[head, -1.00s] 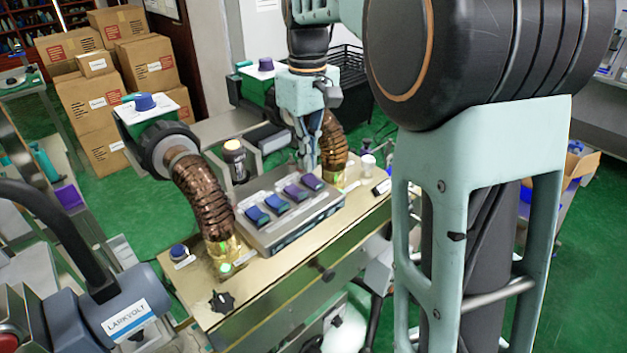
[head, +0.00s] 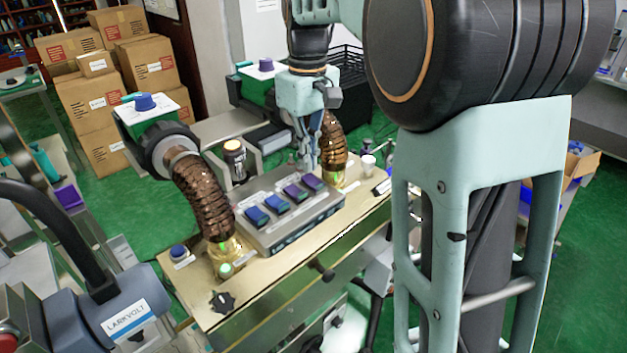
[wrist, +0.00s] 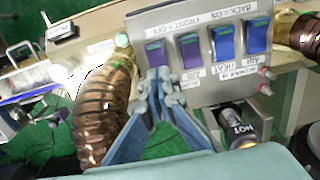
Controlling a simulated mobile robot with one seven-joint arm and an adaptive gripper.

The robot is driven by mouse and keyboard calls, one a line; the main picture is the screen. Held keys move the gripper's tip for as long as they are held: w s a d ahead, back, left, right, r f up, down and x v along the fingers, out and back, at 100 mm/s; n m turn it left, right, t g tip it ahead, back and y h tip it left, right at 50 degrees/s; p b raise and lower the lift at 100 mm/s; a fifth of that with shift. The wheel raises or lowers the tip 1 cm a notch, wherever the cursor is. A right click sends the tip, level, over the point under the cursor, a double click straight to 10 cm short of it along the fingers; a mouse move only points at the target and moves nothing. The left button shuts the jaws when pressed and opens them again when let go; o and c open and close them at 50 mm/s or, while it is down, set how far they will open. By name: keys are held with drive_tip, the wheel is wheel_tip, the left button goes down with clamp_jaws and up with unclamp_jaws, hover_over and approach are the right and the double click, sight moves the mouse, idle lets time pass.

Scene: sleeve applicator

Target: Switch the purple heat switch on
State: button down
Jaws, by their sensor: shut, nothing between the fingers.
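The grey switch box (head: 262,240) carries two blue rocker switches and two purple ones in a row. The purple switches, one (head: 296,192) beside the other (head: 314,183), are at the right end in the head view. In the wrist view the purple pair, left (wrist: 157,53) and right (wrist: 189,50), are left of the blue ones. A HEAT label (wrist: 221,70) shows there upside down; which switch it marks is unclear. My gripper (wrist: 160,80) is shut and empty, its tips close to the edge of the leftmost purple switch. I cannot tell whether they touch.
Ribbed brown hoses, one at the left (head: 203,198) and one at the right (head: 333,145), flank the box. A dark canister (head: 234,160) stands behind it, marked HOT in the wrist view (wrist: 238,128). A black knob (head: 222,301) sits at the bench's front left corner.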

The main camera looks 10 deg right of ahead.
sight(309, 177)
drive_tip(key=shift+f+b, duration=0.65)
drive_tip(key=shift+f, duration=0.45)
idle(0.3)
drive_tip(key=shift+r, duration=0.1)
wheel_tip(309, 177, up, 7)
drive_tip(key=p, duration=0.6)
idle(0.5)
